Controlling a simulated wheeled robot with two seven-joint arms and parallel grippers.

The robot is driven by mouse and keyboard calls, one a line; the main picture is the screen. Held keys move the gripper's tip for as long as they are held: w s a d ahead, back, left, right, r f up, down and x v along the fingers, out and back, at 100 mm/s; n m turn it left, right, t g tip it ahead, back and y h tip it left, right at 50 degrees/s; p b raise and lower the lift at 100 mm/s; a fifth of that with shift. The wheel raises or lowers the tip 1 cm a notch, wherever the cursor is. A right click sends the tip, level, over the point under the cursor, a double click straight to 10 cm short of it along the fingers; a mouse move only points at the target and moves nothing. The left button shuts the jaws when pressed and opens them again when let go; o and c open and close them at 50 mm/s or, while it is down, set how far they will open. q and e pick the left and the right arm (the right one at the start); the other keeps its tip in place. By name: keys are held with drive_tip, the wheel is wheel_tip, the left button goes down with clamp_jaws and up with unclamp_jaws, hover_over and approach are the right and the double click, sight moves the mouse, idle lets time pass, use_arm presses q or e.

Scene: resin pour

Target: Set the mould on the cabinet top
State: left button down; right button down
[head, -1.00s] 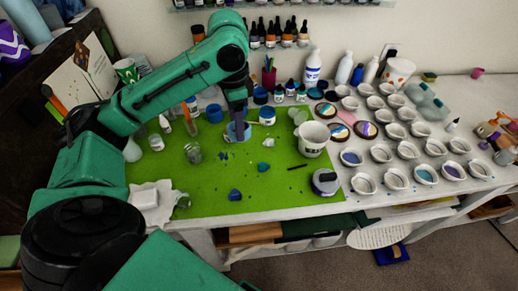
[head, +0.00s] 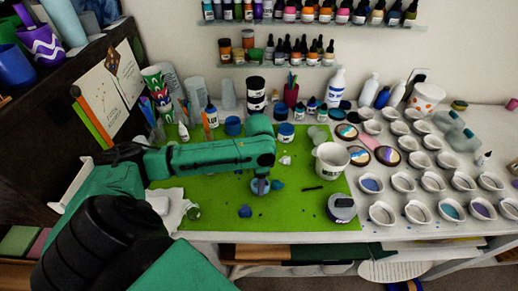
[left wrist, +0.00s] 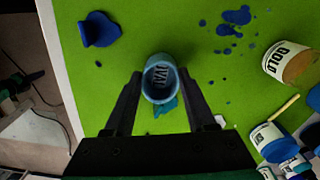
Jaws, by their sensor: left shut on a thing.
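A small blue cup-shaped mould (head: 261,187) with dark lettering inside is over the green mat. It also shows in the left wrist view (left wrist: 159,80), between my fingers. My left gripper (left wrist: 160,88) is shut on it; in the head view the left gripper (head: 261,178) points down over the front middle of the mat. I cannot tell how far the mould is above the mat. The dark cabinet (head: 52,92) stands at the left, with purple and blue pots on its top. My right gripper is not in view.
On the green mat (head: 215,220) are a white tub (head: 331,161), a grey-lidded tub (head: 342,207) and a dark blue piece (head: 245,211). Several white cups fill the table's right side. Paint bottles line the back. A card (head: 110,86) and brushes are near the cabinet.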

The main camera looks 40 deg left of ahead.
use_arm(q)
drive_tip(key=shift+c, duration=1.1)
unclamp_jaws()
drive_tip(key=shift+f, duration=0.1)
